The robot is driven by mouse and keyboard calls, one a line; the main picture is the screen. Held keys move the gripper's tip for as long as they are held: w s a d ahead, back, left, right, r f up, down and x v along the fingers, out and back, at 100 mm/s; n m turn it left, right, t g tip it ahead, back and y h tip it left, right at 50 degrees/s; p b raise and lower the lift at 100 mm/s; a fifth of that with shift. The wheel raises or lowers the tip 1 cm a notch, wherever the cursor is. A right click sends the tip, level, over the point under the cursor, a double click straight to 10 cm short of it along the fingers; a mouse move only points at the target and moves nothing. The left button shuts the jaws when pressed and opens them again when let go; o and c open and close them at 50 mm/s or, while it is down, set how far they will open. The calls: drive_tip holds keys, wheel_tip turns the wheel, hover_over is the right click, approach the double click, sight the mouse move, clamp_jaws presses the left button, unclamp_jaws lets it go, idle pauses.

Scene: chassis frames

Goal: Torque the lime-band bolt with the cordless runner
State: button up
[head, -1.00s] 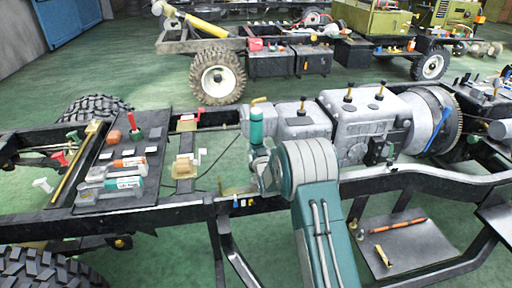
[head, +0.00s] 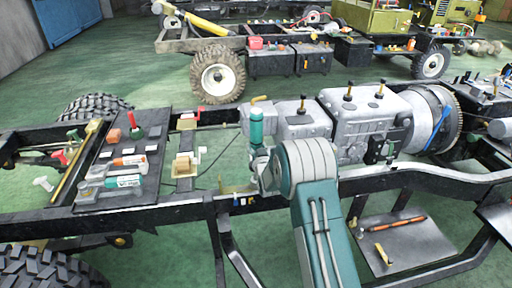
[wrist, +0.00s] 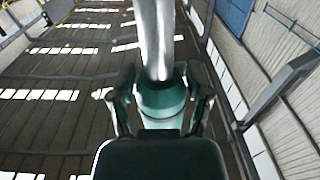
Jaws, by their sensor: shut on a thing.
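My gripper (wrist: 163,85) shows in the wrist view, its dark fingers on both sides of a teal and pale-grey thing (wrist: 160,40). The gripper is shut on it, and a roof shows behind. Which tool it is I cannot tell. Two cordless drivers lie on the dark mat at left, one with an orange part (head: 130,161) and one with a green part (head: 124,182). Small coloured bolts (head: 243,201) sit on the rail; I cannot pick out a lime band.
The dark mat (head: 150,133) also holds a red-handled thing and small blocks. A grey engine and gearbox (head: 365,125) fills the frame right of my arm. A low shelf (head: 400,255) with an orange bar is below the rail. Green floor lies beyond the chassis.

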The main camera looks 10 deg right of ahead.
sight(258, 143)
drive_tip(key=shift+f, duration=0.35)
idle(0.4)
drive_tip(key=shift+r, duration=0.35)
idle(1.5)
drive_tip(key=shift+r, duration=1.75)
